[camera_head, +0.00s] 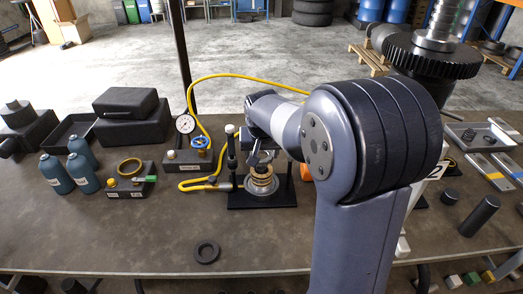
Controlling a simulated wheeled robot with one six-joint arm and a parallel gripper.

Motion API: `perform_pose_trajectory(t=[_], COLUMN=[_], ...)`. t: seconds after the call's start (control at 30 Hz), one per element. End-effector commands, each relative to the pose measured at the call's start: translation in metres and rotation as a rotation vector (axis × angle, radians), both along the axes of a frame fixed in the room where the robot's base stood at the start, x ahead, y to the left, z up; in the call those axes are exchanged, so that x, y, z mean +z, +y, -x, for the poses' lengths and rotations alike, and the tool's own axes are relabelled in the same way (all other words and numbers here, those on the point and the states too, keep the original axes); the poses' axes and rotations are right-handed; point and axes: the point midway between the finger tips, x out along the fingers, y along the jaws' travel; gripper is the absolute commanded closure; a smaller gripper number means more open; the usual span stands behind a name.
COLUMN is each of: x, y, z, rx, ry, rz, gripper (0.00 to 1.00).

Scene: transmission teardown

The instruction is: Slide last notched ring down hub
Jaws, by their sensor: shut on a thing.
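The hub (263,195) stands upright on a black base plate (285,203) near the middle of the bench. Several tan and dark rings (262,180) are stacked around it. My gripper (261,160) points down over the top of the stack. It is shut on what looks like a notched ring at the hub's top. The ring is small and partly hidden by the fingers, so its notches and exact height on the hub cannot be made out.
A black post (231,155) stands just left of the hub, with a yellow hose (190,183) beside it. A dial gauge (185,124) is farther left. A dark ring (207,252) lies in front. A large gear on a shaft (432,60) is at the right.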

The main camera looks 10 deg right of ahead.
Motion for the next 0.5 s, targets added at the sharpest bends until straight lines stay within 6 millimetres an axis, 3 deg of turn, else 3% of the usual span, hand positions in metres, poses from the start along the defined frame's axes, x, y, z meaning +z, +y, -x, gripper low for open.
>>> perform_pose_trajectory(t=[0.5], x=[-0.037], y=[0.000], z=[0.000], rx=[0.000], ry=[-0.001], rz=[0.000], gripper=[0.71])
